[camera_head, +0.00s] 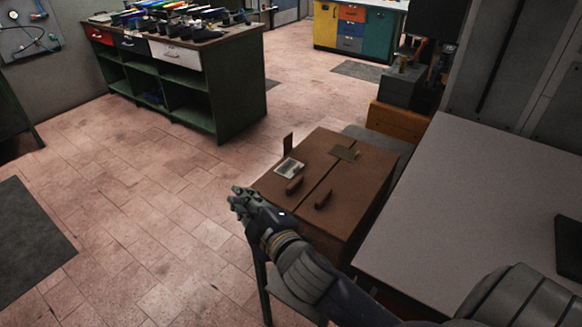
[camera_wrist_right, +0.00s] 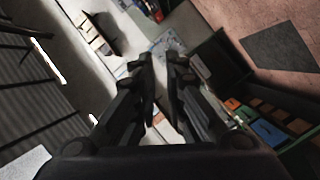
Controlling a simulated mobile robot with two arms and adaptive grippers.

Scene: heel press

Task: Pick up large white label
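A pale, whitish rectangular piece, which looks like the large white label (camera_head: 289,168), lies flat on top of a brown box (camera_head: 330,165), near its left edge. My right gripper (camera_head: 238,203) is in front and to the left of the box in the head view, apart from the label. In the right wrist view its two fingers (camera_wrist_right: 161,60) stand apart with a narrow gap and nothing between them. I cannot make out the label in the wrist view. My left gripper is not in view.
A grey table (camera_head: 480,210) is on the right. A cluttered green workbench (camera_head: 185,75) stands behind.

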